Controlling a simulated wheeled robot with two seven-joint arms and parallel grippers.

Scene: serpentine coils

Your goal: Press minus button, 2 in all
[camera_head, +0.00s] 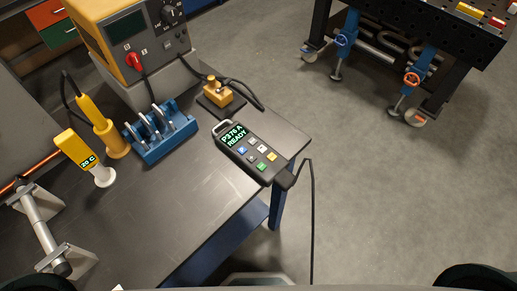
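A dark handheld control box (238,163) lies on the right end of the dark workbench. It has a grey loop handle at its upper left end. Its screen (234,135) shows green text that seems to read "P375 A READY". Below the screen is a small keypad with blue (242,150), yellow (272,156), green (262,167) and pale or grey buttons. The button symbols are too small to read, so I cannot tell which one is minus. Neither of my grippers shows in the head view, and nothing covers the keypad.
The workbench (190,205) also holds a yellow-grey power unit (128,40), a blue rack with coils (162,135), a small yellow block (218,92), a yellow thermometer reading about 20 C (75,147) and a metal clamp stand (45,225). A black cable hangs off the right edge.

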